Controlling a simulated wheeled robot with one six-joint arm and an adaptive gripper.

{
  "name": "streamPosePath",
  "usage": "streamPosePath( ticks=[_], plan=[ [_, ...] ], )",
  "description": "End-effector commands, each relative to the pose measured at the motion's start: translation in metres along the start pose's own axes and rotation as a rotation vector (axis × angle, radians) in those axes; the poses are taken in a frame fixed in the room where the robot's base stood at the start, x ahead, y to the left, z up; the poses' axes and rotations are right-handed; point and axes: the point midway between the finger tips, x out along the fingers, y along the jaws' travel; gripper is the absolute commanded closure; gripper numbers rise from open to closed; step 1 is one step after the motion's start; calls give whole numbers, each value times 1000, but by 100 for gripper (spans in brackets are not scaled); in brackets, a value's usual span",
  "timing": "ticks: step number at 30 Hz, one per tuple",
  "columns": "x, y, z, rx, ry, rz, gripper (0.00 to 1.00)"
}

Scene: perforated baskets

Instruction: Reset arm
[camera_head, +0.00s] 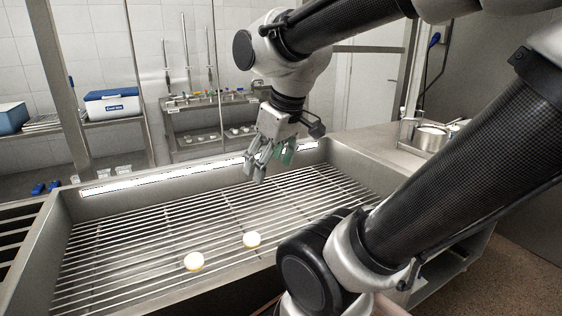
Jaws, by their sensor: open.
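My gripper (256,168) hangs on the arm above the far part of the metal rod rack in the sink-like trough (336,157). Its fingers point down and are apart, with nothing seen between them. A green patch shows beside the fingers; I cannot tell what it is. Two small round pieces, white on top with yellowish sides, lie on the rods nearer to me: one at the left (194,261) and one to its right (251,239). My gripper is well behind and above them, apart from both.
A raised metal wall surrounds the rods. A white and blue cool box (111,103) stands on a shelf at the back left. A rack with small items (208,120) stands behind the trough. The left rods are clear.

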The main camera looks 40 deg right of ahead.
Motion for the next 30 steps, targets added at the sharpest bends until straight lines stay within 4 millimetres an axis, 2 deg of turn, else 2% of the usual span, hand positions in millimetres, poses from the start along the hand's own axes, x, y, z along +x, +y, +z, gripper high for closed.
streamPosePath(
  ticks=[3,7,30],
  plan=[
    [-13,2,18,145,17,16,28],
    [-17,3,25,213,22,22,28],
    [-17,3,25,217,22,21,28]
  ],
)
